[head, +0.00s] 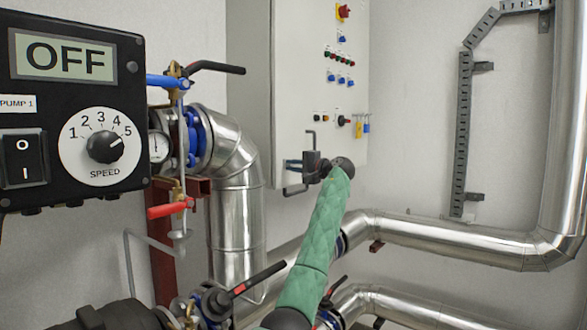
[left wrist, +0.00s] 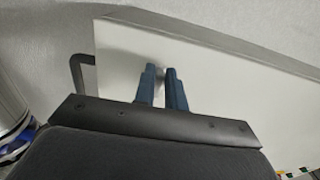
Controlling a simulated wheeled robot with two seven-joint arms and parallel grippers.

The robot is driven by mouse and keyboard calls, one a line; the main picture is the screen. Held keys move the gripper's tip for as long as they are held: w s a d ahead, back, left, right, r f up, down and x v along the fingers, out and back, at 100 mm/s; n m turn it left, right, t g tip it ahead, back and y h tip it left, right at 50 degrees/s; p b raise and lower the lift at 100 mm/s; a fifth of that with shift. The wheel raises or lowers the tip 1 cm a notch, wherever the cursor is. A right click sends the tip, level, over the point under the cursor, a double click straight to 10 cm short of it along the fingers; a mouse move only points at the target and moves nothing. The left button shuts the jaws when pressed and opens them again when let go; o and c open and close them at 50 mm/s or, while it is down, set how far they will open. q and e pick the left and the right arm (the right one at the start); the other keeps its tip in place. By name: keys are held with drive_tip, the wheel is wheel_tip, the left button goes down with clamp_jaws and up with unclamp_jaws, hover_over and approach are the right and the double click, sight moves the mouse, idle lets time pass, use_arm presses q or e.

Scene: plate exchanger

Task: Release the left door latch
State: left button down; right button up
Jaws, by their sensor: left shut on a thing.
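The white control cabinet (head: 300,90) hangs on the wall, and its pale front also shows in the left wrist view (left wrist: 225,85). The door looks closed. My right gripper is in neither view.
A black pump control box (head: 75,185) reading OFF is at the left. Insulated pipes (head: 237,190) and valves with red (head: 170,210) and blue (head: 165,81) handles stand between it and the cabinet. More pipes (head: 440,241) run low at the right.

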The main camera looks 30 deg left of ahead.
use_arm(q)
drive_tip(key=shift+f, duration=0.1)
drive_tip(key=c, duration=1.5)
unclamp_jaws()
drive_tip(key=shift+a, duration=0.1)
drive_tip(key=shift+o, duration=0.2)
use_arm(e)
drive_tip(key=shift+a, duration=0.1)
